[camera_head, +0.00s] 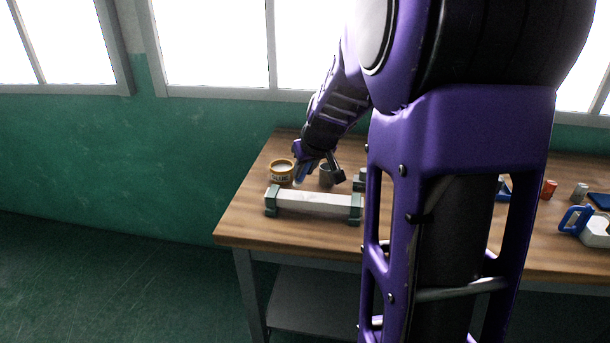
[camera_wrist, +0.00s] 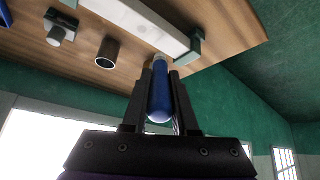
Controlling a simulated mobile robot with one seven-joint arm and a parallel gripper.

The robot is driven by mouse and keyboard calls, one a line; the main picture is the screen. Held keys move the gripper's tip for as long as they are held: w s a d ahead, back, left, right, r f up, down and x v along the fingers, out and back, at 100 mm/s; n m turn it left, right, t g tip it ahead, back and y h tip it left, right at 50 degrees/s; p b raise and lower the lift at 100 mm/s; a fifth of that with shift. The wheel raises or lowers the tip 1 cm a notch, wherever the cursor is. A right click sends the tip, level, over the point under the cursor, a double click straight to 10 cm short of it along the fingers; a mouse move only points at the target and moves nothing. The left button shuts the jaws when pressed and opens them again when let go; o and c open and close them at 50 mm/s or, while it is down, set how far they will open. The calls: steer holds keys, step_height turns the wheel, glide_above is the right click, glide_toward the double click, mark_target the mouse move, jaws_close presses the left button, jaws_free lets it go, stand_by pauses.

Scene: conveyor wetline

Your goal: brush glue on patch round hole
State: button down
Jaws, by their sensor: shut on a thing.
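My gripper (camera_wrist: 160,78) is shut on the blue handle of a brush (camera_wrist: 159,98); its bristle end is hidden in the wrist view. I cannot make out a patch or a hole.
Farther right on the wooden table (camera_head: 250,225) are a red can (camera_head: 549,189), a grey can (camera_head: 580,191) and a white block with a blue handle (camera_head: 592,234). The table's front left corner is clear.

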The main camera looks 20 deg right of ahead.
steer(key=shift+r+p, duration=1.85)
steer(key=shift+r, duration=1)
steer(key=shift+s, duration=0.1)
steer(key=shift+s+d+f+b, duration=0.2)
steer(key=shift+d+f+b, duration=0.15)
steer(key=shift+b, duration=0.2)
steer(key=shift+s+d+b, duration=0.4)
steer(key=shift+d+b, duration=0.15)
steer(key=shift+d, duration=0.1)
steer(key=shift+w+a+r, duration=0.1)
steer(key=shift+a+r, duration=0.05)
